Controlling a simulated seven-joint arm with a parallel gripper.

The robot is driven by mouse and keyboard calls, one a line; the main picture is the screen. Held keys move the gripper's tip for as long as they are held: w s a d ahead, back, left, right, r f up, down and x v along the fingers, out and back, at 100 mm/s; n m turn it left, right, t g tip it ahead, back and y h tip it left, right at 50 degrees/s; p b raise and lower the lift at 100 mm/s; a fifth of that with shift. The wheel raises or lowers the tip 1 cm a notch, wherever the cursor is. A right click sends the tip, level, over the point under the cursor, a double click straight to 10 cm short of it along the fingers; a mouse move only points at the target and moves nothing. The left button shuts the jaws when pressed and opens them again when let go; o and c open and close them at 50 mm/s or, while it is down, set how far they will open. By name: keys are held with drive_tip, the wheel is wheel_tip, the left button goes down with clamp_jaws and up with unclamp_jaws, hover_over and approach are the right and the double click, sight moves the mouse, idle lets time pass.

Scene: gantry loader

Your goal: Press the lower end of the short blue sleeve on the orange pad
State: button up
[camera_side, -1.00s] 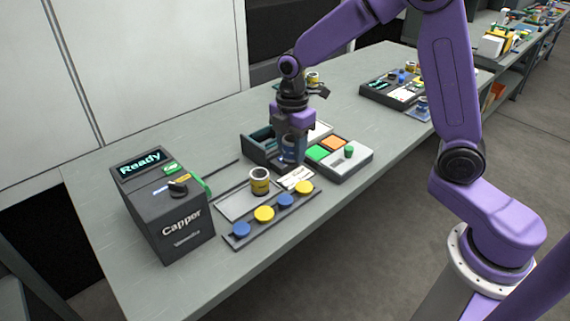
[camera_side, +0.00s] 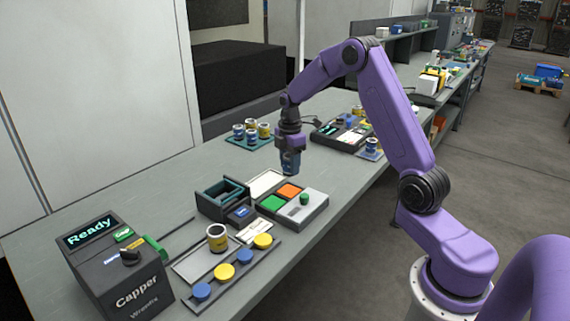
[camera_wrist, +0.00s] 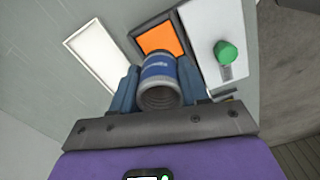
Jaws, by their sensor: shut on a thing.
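My gripper (camera_side: 290,160) is shut on the short blue sleeve (camera_side: 290,166), which hangs roughly upright from the fingers. The orange pad (camera_side: 289,191) lies on the control panel below, and a gap shows between it and the sleeve in the side view. In the wrist view, the sleeve (camera_wrist: 158,82) is held between both fingers, its open ribbed end towards the camera. The orange pad (camera_wrist: 161,38) shows just beyond the sleeve, which covers part of its near edge. The sleeve's lower end is hidden in the wrist view.
The green pad (camera_side: 274,203) and a green knob (camera_side: 304,198) share the panel. A dark open box (camera_side: 222,194) and a white plate (camera_side: 265,182) adjoin it. A yellow-banded can (camera_side: 217,239), several caps and the Capper machine (camera_side: 118,265) stand at the front left.

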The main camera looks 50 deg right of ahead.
sight(289, 190)
drive_tip(key=shift+f, duration=3.35)
drive_tip(key=shift+r, duration=3.05)
drive_tip(key=shift+w+a, duration=0.1)
